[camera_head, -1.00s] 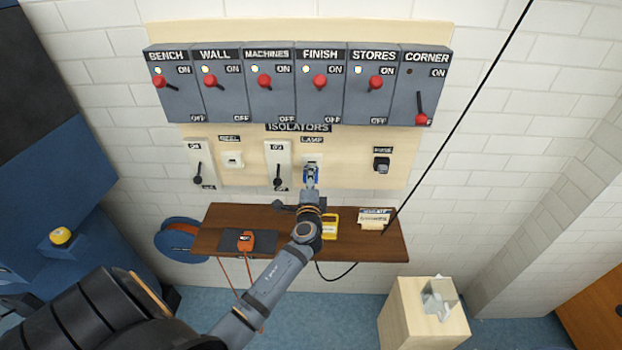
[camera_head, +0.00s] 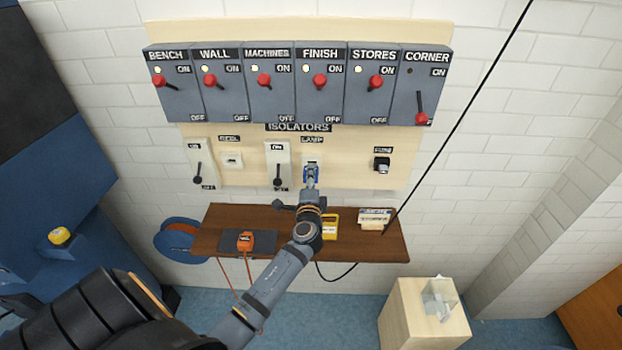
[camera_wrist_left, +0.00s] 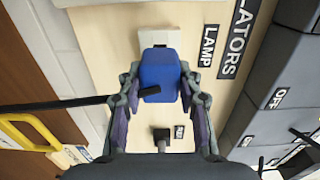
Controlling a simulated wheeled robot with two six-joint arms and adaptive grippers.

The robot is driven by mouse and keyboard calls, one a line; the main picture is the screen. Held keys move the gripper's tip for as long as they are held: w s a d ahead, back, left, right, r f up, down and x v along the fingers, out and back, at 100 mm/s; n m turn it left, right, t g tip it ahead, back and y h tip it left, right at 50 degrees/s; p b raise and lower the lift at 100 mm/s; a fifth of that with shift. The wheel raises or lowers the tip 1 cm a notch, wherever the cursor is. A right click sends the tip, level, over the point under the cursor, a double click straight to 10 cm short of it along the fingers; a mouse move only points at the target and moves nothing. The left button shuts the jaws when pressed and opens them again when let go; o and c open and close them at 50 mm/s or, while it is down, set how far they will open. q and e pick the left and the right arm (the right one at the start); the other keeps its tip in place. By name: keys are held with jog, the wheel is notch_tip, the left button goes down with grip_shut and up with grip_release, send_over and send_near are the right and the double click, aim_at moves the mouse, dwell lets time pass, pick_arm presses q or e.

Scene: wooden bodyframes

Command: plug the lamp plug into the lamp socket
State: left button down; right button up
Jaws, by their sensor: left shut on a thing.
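The lamp plug (camera_wrist_left: 160,72) is a blue block between the two fingers of my left gripper (camera_wrist_left: 158,95), which is shut on it. The lamp socket (camera_wrist_left: 160,36) is a pale plate on the wooden board, under the LAMP label. The plug lies right over the socket and covers part of it. I cannot tell whether it is seated or just in front. In the head view my left gripper (camera_head: 311,182) holds the plug (camera_head: 310,170) at the socket (camera_head: 312,159). A short black piece sticks out of the plug. My right gripper is in neither view.
A switch with a black lever (camera_head: 278,165) is close left of the lamp socket. A dark socket (camera_head: 382,164) is to the right. Red-handled isolators (camera_head: 320,85) line the board above. The brown shelf (camera_head: 375,245) below holds a yellow item (camera_head: 330,228) and an orange item (camera_head: 246,240).

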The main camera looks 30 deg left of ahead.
pick_arm(q)
jog(key=shift+w+a, duration=0.15)
jog(key=shift+w+a, duration=0.15)
jog(key=shift+w, duration=0.15)
jog(key=shift+b+x, duration=0.4)
jog(key=shift+x, duration=0.45)
jog(key=c, duration=0.8)
grip_release()
jog(key=v, duration=1.2)
